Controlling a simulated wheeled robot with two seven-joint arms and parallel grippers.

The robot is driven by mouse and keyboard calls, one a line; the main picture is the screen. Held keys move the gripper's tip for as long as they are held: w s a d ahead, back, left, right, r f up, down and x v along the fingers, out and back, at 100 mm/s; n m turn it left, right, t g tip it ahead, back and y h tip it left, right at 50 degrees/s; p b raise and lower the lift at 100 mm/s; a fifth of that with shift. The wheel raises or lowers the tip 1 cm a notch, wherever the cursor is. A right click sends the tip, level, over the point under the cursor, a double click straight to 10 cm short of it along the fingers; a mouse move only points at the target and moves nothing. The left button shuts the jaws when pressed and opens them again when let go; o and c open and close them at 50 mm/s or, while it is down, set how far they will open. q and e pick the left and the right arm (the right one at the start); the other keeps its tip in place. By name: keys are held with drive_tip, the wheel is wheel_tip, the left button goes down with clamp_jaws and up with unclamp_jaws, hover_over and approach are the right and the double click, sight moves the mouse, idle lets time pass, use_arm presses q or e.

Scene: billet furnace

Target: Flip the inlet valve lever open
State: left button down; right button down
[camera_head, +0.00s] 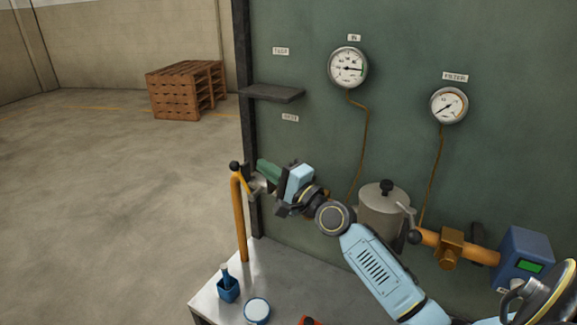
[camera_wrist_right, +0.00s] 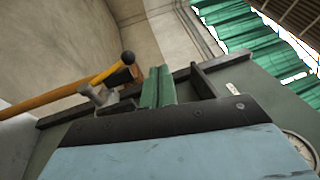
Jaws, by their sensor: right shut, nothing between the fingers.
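The inlet valve lever (camera_head: 242,179) is a short yellow bar with a black ball knob, at the top of the vertical orange pipe left of the panel. It also shows in the right wrist view (camera_wrist_right: 108,73), slanting up to its knob beside a grey metal valve part (camera_wrist_right: 96,97). My right gripper (camera_head: 262,166) has green fingers, shut and empty, just right of the lever. The fingers (camera_wrist_right: 158,86) stand upright together in the wrist view, with a visible gap to the knob. I cannot tell their depth relative to the lever. My left gripper is not in view.
The green panel carries an IN gauge (camera_head: 348,68), another gauge (camera_head: 449,105) and a small dark shelf (camera_head: 272,93). A metal pot (camera_head: 383,211) and orange pipe fittings (camera_head: 452,248) stand right. The bench (camera_head: 280,270) holds a blue holder (camera_head: 228,288) and a round tin (camera_head: 257,311).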

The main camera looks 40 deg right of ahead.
drive_tip(key=s, duration=0.1)
drive_tip(key=s+r, duration=0.1)
drive_tip(key=s, duration=0.1)
drive_tip(key=s+d, duration=0.1)
drive_tip(key=s, duration=0.1)
drive_tip(key=shift+r, duration=0.35)
drive_tip(key=s+a+f+n+g+h+b, duration=0.1)
drive_tip(key=s+a+f+n+g, duration=0.15)
drive_tip(key=f, duration=1.05)
drive_tip(key=s+a+f+n+g+b, duration=0.2)
drive_tip(key=s+f+n+g, duration=0.2)
drive_tip(key=f, duration=0.8)
drive_tip(key=s+a+f+n+g+h+b, duration=0.1)
drive_tip(key=s+a+f+n+g, duration=0.25)
drive_tip(key=f, duration=0.95)
drive_tip(key=s+f+n+g+h+b, duration=0.2)
drive_tip(key=s+f+n+g+b, duration=0.6)
drive_tip(key=s+f, duration=2.7)
wheel_tip(320, 180, down, 4)
drive_tip(key=shift+s+a+f+n+g+h, duration=0.15)
drive_tip(key=shift+s+a+n+g+h, duration=0.15)
drive_tip(key=shift+s+a, duration=0.1)
